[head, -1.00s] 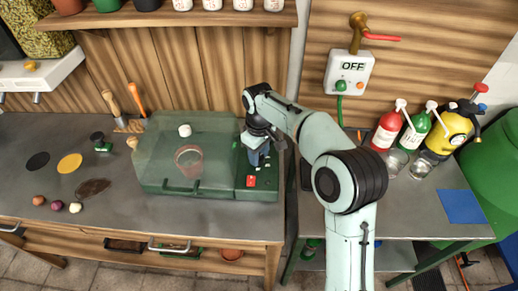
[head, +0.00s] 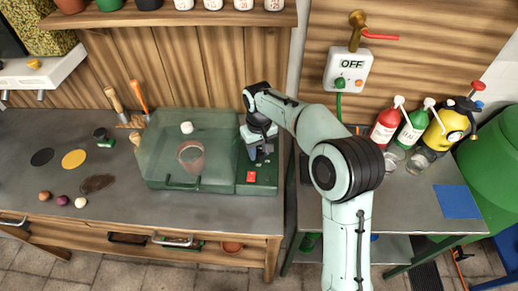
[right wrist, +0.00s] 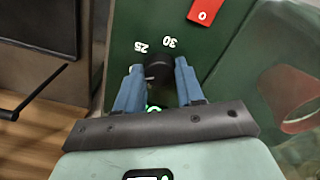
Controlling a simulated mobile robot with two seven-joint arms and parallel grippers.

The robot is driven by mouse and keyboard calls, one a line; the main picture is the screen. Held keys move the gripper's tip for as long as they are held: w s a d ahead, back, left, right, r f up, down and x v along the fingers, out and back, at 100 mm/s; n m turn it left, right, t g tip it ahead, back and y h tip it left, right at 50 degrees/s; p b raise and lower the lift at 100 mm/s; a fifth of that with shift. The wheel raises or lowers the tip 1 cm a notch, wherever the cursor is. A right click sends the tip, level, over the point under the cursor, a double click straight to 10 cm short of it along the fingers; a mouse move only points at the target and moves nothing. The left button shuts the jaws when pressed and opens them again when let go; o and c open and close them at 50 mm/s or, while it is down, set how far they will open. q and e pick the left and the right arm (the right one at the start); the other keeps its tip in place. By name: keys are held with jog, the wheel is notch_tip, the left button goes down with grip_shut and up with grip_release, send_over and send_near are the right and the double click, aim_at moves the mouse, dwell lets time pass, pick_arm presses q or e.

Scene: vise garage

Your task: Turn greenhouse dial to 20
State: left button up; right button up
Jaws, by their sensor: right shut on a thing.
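The greenhouse (head: 215,130) is a clear green box with a dark green control panel (head: 242,189) on its right end, on the workbench. Its black dial (right wrist: 158,66) sits between the blue fingers of my right gripper (right wrist: 158,72) in the right wrist view. The gripper is shut on the dial. White marks 25 and 30 show beyond the dial; other marks and the pointer are hidden or unclear. In the head view my right gripper (head: 259,153) covers the dial, above a red switch (head: 251,176). My left gripper is not in view.
A terracotta pot (head: 190,157) stands inside the greenhouse. To the right, a side table holds a red bottle (head: 384,130), a green bottle (head: 411,132) and a yellow sprayer (head: 446,130). A white OFF box (head: 348,72) hangs on the wall. The bench's left front is partly clear.

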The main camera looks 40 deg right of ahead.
aim_at(259, 153)
jog(key=shift+r, duration=0.1)
jog(key=o, duration=1)
jog(key=shift+o, duration=0.2)
pick_arm(q)
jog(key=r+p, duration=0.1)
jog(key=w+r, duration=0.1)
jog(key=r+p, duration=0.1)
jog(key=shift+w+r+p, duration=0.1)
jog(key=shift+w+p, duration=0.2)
jog(key=shift+p, duration=0.05)
pick_arm(e)
notch_tip(259, 153, up, 13)
jog(key=shift+r, duration=0.2)
